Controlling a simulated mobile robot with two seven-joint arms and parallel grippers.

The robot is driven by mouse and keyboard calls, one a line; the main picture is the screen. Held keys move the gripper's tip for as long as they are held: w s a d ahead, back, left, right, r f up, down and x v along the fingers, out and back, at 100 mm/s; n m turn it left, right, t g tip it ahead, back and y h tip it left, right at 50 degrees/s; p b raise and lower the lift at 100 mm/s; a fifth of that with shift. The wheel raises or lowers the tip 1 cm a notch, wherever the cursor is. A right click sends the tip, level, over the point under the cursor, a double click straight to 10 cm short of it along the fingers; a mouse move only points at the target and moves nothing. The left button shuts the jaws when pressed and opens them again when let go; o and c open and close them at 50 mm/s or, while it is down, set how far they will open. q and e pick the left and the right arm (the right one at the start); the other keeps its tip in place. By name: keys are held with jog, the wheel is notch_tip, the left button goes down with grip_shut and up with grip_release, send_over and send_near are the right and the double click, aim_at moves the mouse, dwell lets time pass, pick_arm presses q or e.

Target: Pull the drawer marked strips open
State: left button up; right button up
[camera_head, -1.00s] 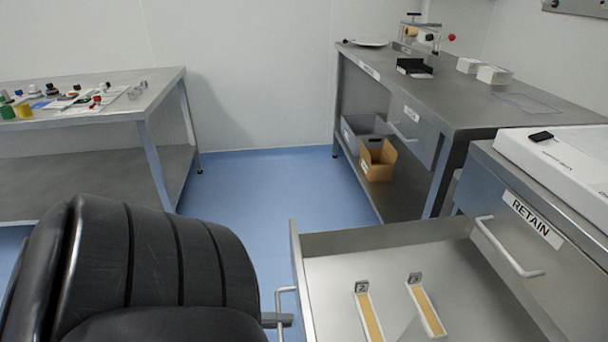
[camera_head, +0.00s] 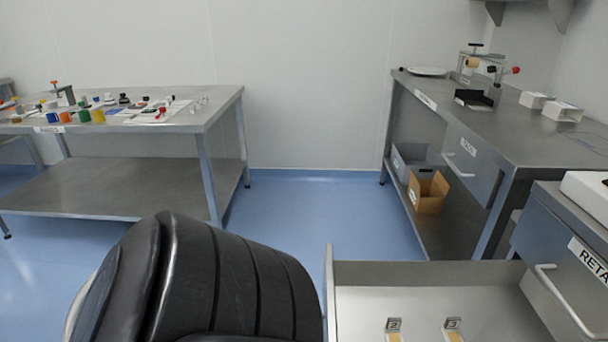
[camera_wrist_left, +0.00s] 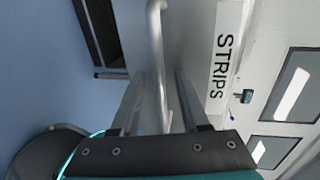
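The drawer marked strips shows in the wrist view with its black-on-white STRIPS label (camera_wrist_left: 222,60) turned sideways. Its bar handle (camera_wrist_left: 156,40) runs down between the two fingers of my left gripper (camera_wrist_left: 160,76). The fingers are apart, with a gap on each side of the bar. In the head view, a steel drawer (camera_head: 430,275) stands pulled out at the bottom right. Strip holders tagged 2 (camera_head: 394,325) and 3 (camera_head: 453,324) lie inside; the picture edge cuts them. Its outer handle and my left gripper are out of the head view. My right gripper is not in view.
The RETAIN drawer (camera_head: 555,275) is shut at the right. A steel bench (camera_head: 500,130) with a grey bin (camera_head: 402,166) and a cardboard box (camera_head: 427,192) below stands behind. A cluttered table (camera_head: 220,110) is at left. Blue floor (camera_head: 300,220) is clear between them.

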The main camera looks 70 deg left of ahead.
pick_arm(q)
jog(key=b+v, duration=0.1)
jog(key=v, duration=1.4)
jog(key=shift+b, duration=0.4)
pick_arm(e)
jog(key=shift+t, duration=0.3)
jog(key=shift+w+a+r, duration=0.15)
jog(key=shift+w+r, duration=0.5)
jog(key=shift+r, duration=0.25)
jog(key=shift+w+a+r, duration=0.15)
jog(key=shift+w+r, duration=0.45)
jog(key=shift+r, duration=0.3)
pick_arm(q)
jog(key=shift+f, duration=0.1)
